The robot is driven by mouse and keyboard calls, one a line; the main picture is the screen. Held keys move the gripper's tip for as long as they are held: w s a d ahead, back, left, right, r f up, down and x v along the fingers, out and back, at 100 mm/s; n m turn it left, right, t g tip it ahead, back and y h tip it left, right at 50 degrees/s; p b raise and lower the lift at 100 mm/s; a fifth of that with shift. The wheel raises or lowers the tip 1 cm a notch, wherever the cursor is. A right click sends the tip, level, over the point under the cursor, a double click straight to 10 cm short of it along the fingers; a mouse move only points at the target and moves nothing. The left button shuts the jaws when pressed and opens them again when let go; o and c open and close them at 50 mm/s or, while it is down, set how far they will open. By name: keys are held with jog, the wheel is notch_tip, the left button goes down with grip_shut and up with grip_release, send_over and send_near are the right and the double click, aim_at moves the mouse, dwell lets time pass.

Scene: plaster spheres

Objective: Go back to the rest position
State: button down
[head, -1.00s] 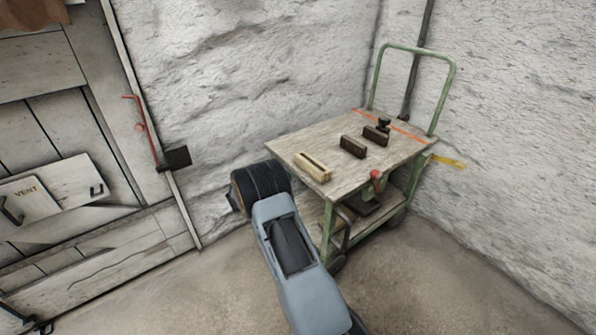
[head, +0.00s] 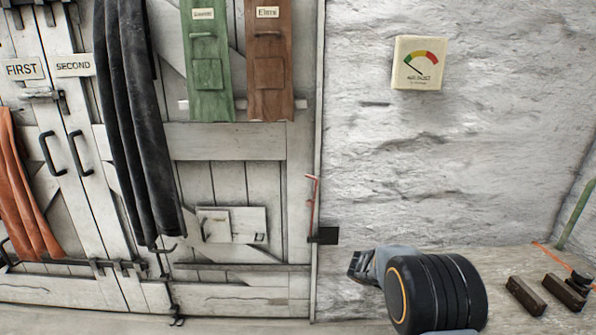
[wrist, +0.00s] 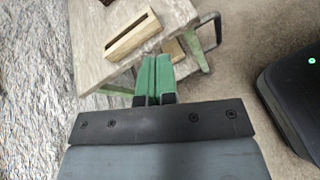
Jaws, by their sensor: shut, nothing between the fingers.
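My gripper (wrist: 153,82) shows in the wrist view as two green fingers pressed together, with nothing between them. It points toward the wooden top (wrist: 92,48) of the trolley. A pale slotted wooden block (wrist: 133,35) lies on that top, just beyond the fingertips in the picture. I cannot tell the gap between fingers and trolley. In the head view my arm's black joint and grey link show at the lower right; the fingers cannot be made out there.
A dial gauge (head: 419,63) hangs on the rough white wall. Left are white plank doors (head: 60,150), a black cloth (head: 135,120) and a red lever (head: 312,205).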

jog(key=s+a+r+m+t+y+p, duration=0.3)
jog(key=s+a+r+m+y+p, duration=0.3)
jog(key=r, duration=0.6)
jog(key=s+a+r+m+t+y+p, duration=0.2)
jog(key=s+a+r+m+y+p, duration=0.4)
jog(key=s+a+r+p, duration=0.4)
notch_tip(320, 180, up, 2)
jog(key=s+a+y, duration=0.1)
jog(key=s, duration=0.1)
jog(key=shift+s+a+r+t, duration=0.2)
jog(key=shift+s+t, duration=0.1)
jog(key=shift+t, duration=0.1)
jog(key=shift+d, duration=0.1)
